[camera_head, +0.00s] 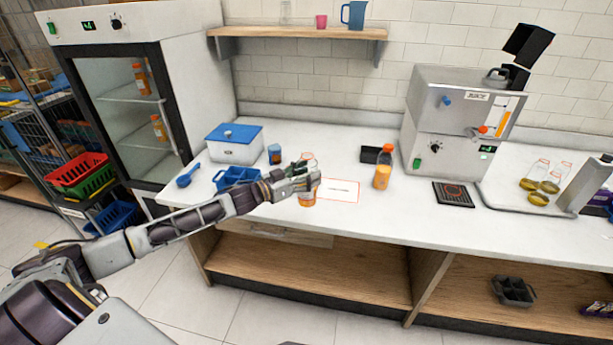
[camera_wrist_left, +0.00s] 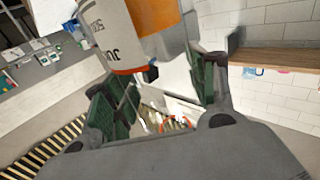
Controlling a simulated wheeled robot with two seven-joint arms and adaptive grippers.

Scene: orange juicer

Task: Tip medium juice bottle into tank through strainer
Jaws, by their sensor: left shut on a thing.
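My left gripper (camera_head: 303,183) is shut on a juice bottle (camera_head: 307,200) above the counter's front edge. The bottle looks clear at the top and orange below, and the fingers hide its middle. In the left wrist view the bottle (camera_wrist_left: 155,35) shows its white label and orange juice, beyond the green finger pads of the left gripper (camera_wrist_left: 160,95). A steel juicer (camera_head: 440,110) with a level gauge stands at the right, well away from the held bottle. A raised black lid (camera_head: 528,45) is above it. I cannot make out a strainer for sure. My right gripper is not in view.
A black pad (camera_head: 453,194) and several small bottles on a tray (camera_head: 500,205) lie right. A blue-lidded box (camera_head: 235,145) and blue crate (camera_head: 237,178) stand left. A shelf (camera_head: 298,33) hangs above.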

